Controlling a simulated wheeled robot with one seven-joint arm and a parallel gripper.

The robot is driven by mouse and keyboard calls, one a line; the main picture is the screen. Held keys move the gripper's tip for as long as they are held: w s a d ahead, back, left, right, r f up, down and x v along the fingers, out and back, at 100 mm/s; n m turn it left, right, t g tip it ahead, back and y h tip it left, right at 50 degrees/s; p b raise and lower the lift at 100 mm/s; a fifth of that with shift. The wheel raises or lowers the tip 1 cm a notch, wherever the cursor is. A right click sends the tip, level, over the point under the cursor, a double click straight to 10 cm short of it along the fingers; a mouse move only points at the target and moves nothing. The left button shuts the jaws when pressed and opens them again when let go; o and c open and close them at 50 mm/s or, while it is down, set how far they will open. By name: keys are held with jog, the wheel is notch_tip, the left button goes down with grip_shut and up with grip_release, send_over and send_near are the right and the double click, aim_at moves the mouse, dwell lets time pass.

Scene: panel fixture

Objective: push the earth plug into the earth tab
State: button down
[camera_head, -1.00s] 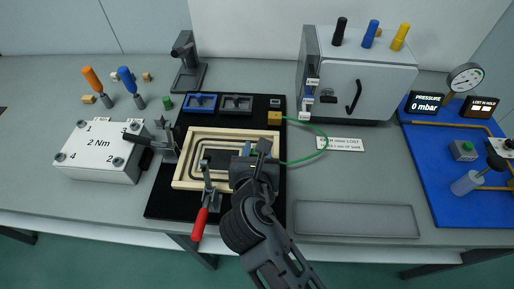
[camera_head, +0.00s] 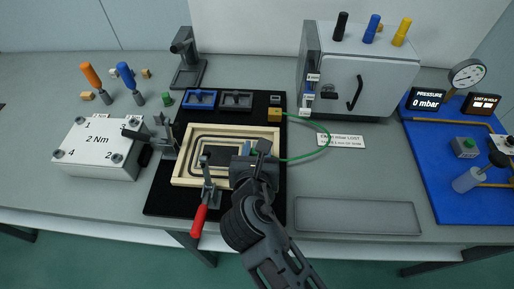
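My gripper (camera_head: 254,158) is over the right part of the wooden-coloured frame (camera_head: 182,170), pointing away from the camera. The green earth cable (camera_head: 325,140) loops from a small yellow block (camera_head: 275,114) at the back right of the black mat out to the right and back to my gripper. A small bit of green shows at the fingers. The earth plug at this cable end is hidden or too small to make out, and so is the earth tab. The fingers are too small and covered to show whether they are shut on the plug.
A red-handled toggle clamp (camera_head: 203,205) stands close left of my gripper, and another clamp (camera_head: 165,140) stands at the frame's left. A white block (camera_head: 95,150) lies left, a grey cabinet (camera_head: 360,85) back right. An empty grey tray (camera_head: 355,216) lies to the right.

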jog(key=shift+f+b, duration=0.4)
jog(key=shift+f, duration=0.4)
jog(key=c, duration=0.7)
grip_release()
jog(key=shift+o, duration=0.2)
jog(key=shift+r, duration=0.1)
